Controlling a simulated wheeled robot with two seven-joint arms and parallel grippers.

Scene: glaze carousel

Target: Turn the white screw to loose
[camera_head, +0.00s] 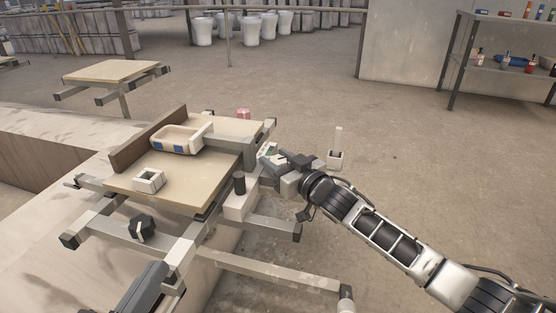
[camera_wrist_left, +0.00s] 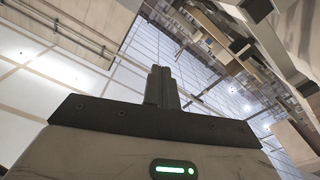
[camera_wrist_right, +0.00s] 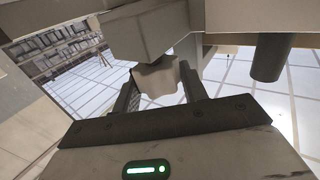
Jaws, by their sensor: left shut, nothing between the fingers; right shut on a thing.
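The white screw (camera_wrist_right: 157,78) is a pale lobed knob under a grey block in the right wrist view. My right gripper (camera_wrist_right: 160,88) is shut on it, with one finger on each side. In the head view my right arm comes in from the right and the gripper's white body (camera_head: 270,153) is beside the right edge of the stand; the fingers and the screw are hidden there. My left gripper (camera_wrist_left: 162,75) is shut and empty in the left wrist view, its fingertips together and away from any object.
A board (camera_head: 205,190) on the stand carries a small white square frame (camera_head: 149,180) and a white-rimmed tray (camera_head: 175,140). A black knob with a pale pointer (camera_head: 142,229) sits on the lower frame. A dark cylinder (camera_head: 239,184) stands near the right gripper.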

